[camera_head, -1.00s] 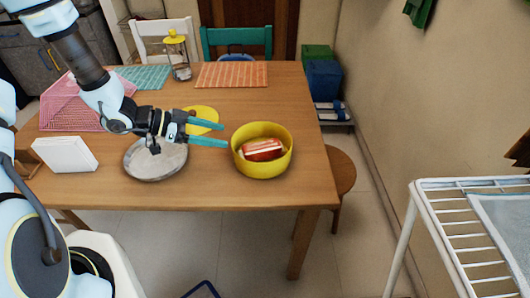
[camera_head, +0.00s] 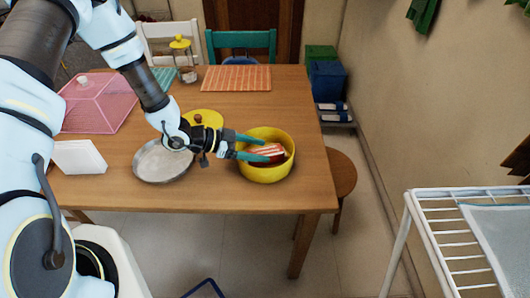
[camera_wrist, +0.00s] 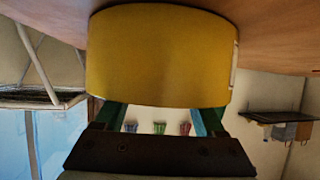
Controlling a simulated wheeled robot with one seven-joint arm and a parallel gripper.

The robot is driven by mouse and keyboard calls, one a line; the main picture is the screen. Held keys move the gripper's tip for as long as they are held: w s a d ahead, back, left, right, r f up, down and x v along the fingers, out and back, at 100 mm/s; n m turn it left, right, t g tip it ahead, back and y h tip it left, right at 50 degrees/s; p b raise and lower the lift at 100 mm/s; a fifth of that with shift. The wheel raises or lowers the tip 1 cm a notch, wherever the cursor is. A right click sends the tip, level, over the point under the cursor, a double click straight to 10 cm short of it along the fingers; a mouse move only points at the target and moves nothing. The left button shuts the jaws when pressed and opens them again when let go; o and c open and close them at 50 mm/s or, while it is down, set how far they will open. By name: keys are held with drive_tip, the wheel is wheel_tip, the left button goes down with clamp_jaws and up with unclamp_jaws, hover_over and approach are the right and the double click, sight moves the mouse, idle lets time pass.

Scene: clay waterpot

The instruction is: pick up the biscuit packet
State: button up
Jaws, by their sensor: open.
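The biscuit packet (camera_head: 271,149), red and white, lies inside a deep yellow bowl (camera_head: 265,174) near the right front of the table. My gripper (camera_head: 266,151) is open, reaching over the bowl's left rim from the left. Its two teal fingers extend over the packet, one toward the far side and one toward the near side. I cannot tell whether they touch it. In the wrist view the bowl's outer wall (camera_wrist: 160,55) fills the upper middle, and it hides the fingertips and the packet.
A round metal plate (camera_head: 150,175) and a yellow lid (camera_head: 212,115) lie left of the bowl under my arm. A wooden stool (camera_head: 342,173) stands right of the table.

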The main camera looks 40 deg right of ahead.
drive_tip(key=shift+c, duration=0.4)
clamp_jaws()
